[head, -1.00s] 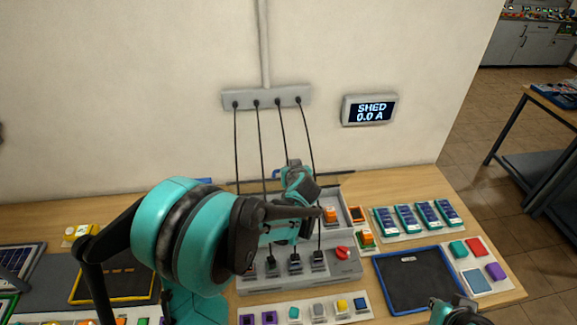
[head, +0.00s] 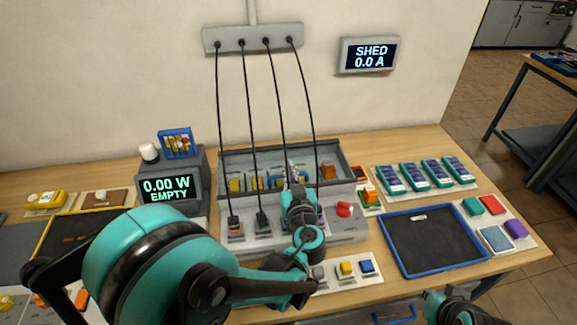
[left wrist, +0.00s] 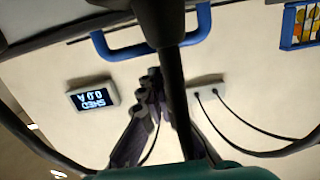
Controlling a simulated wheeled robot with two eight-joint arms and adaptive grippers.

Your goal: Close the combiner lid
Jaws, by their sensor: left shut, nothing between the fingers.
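The grey combiner box (head: 345,190) stands mid-table against the wall, with several coloured parts showing in its rear bay. A grey frame edges this bay; I cannot tell whether a clear lid lies over it or stands raised. My left gripper (head: 294,172) is shut and empty, upright over the front middle of the box, hiding part of it. I cannot tell whether it touches anything. In the left wrist view its closed fingertips (left wrist: 153,74) point toward a blue handle (left wrist: 125,52) on a dark edge. My right gripper (head: 437,298) is at the bottom right, apart from the box; its jaws are unclear.
Several black cables hang from a wall strip (head: 253,38) to the box front. A display unit (head: 168,188) stands left of the box. A blue-rimmed tray (head: 432,273) and a row of teal modules (head: 422,174) lie to the right. A wall screen (head: 368,55) reads 0.0 A.

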